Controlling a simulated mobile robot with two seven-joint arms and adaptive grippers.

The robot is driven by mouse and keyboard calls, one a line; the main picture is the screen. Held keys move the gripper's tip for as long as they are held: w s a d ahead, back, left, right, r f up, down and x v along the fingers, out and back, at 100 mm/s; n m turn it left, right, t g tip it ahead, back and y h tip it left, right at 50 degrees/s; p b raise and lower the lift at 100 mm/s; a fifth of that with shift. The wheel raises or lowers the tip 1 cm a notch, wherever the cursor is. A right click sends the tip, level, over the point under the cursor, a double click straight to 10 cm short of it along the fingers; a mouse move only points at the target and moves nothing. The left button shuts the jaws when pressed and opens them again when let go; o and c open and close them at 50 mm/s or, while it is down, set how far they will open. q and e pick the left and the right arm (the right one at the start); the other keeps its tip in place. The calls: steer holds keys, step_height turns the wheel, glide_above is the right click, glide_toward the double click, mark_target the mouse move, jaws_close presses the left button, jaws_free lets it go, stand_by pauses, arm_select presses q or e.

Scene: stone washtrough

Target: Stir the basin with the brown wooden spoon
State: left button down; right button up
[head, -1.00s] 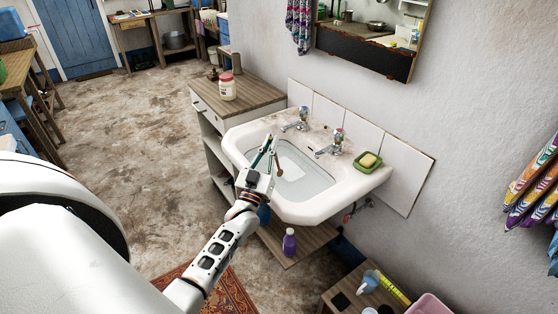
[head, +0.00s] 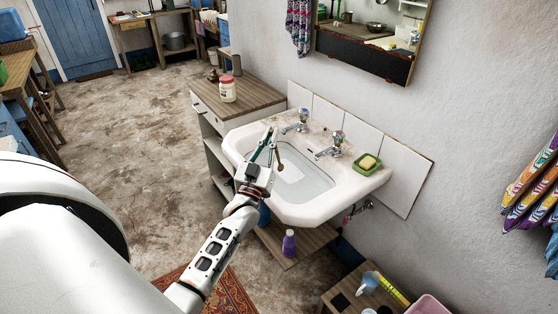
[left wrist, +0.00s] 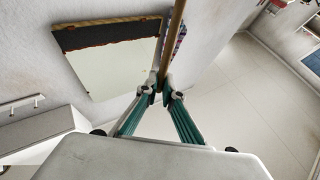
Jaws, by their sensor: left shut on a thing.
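The white basin (head: 330,212) is fixed to the wall, with two taps at its back. My left gripper (head: 272,137) is over the basin's left part, its green fingers pointing toward the wall. It is shut on the brown wooden spoon (head: 280,164), whose bowl end hangs downward over the basin's hollow. I cannot tell whether the bowl end touches the basin or any water. In the left wrist view, the spoon's handle (left wrist: 173,40) rises from between the fingertips (left wrist: 160,93). My right gripper is not in view.
A soap bar (head: 368,161) sits in a green dish (head: 361,171) on the basin's right rim. Two taps (head: 301,120) (head: 335,144) project over the basin. A cabinet (head: 252,97) with a red-lidded jar (head: 228,90) stands left. A purple bottle (head: 289,243) stands below.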

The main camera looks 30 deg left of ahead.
arm_select(q)
steer(key=s+r, duration=0.3)
steer(key=r, duration=0.6)
steer(key=shift+s+d, duration=0.2)
steer(key=shift+d, duration=0.1)
steer(key=shift+r, duration=0.1)
stand_by(1.0)
